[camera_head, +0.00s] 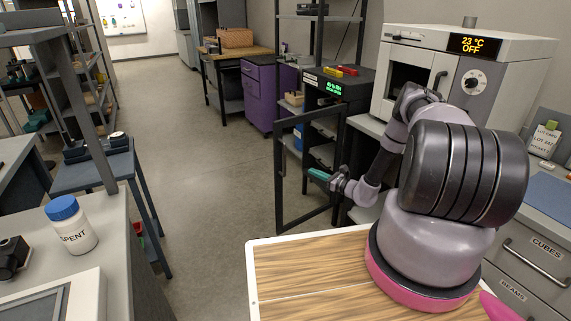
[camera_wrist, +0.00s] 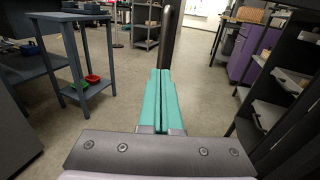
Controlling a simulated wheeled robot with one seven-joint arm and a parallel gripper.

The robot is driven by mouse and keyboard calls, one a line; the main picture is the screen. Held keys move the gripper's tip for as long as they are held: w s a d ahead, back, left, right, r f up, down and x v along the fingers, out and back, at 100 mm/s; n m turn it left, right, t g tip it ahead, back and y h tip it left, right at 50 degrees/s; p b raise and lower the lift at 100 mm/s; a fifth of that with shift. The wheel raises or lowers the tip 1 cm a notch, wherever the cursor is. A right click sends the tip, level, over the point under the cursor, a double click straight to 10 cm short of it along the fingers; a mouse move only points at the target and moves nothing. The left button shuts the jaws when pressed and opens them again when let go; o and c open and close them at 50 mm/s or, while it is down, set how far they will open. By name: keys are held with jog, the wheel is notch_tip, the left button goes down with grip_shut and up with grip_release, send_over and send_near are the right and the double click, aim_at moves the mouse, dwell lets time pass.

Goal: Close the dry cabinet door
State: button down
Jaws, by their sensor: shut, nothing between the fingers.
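The dry cabinet (camera_head: 345,84) is a dark unit with a lit green display, standing beyond my arm. Its dark-framed door (camera_head: 279,180) stands open, swung out to the left over the floor. Shelves show inside the cabinet, partly hidden by the door frame and my arm. My gripper (camera_head: 318,174) has teal fingers, shut and empty, and appears in front of the door's opening, pointing left. In the wrist view the shut fingers (camera_wrist: 160,95) point at a dark upright bar (camera_wrist: 168,36), possibly part of the door. I cannot tell whether they touch it.
A white oven (camera_head: 450,60) stands on the counter at right. A wooden-topped surface (camera_head: 300,275) lies in front. A blue-grey side table (camera_head: 95,170) and a bench with a blue-lidded jar (camera_head: 70,225) stand at left. Purple drawers (camera_head: 262,95) stand behind. The floor between is clear.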

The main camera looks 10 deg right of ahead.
jog(key=f+x, duration=0.1)
jog(key=x, duration=1.2)
jog(key=shift+w+f+m, duration=0.35)
jog(key=shift+w+m, duration=0.05)
jog(key=shift+a, duration=0.15)
